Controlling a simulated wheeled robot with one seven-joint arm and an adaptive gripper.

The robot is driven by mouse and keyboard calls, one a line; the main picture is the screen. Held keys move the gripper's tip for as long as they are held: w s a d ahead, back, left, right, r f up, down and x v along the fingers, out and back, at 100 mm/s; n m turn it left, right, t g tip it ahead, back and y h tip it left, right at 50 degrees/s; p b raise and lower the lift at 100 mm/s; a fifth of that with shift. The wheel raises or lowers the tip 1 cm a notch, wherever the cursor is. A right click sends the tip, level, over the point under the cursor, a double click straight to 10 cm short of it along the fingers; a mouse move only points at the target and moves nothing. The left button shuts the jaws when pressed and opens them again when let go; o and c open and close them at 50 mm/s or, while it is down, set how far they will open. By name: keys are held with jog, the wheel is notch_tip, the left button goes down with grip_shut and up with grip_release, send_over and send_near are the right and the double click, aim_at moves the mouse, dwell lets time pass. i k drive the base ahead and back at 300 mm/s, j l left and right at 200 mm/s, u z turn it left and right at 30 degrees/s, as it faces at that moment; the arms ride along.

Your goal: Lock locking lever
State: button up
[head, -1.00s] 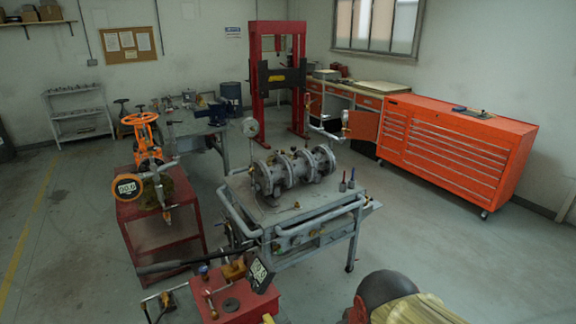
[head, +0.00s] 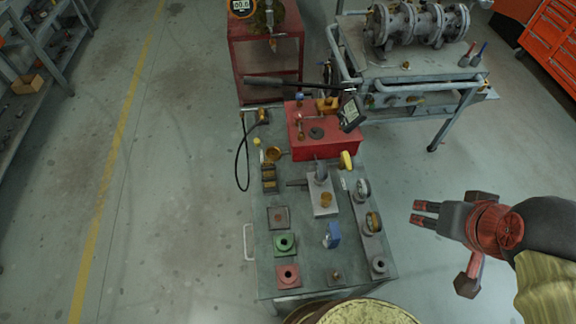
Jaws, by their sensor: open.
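My gripper (head: 417,212) is at the right of the head view, pointing left. Its two dark fingers are apart with nothing between them. It is to the right of the grey-green bench (head: 308,262), clear of its edge. I cannot tell for sure which part is the locking lever. A small yellow handle (head: 346,160) shows by the grey fixture (head: 322,197) on the bench. A long dark lever (head: 280,82) extends left from above the red box (head: 325,139).
Green (head: 285,243) and red (head: 288,274) blocks and a blue piece (head: 332,235) are on the bench. A red stand (head: 264,58) and a grey cart (head: 425,66) with flanged pipework are beyond. Floor (head: 175,190) is free to the left.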

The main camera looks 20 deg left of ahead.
aim_at(304, 182)
jog(key=u, duration=1.05)
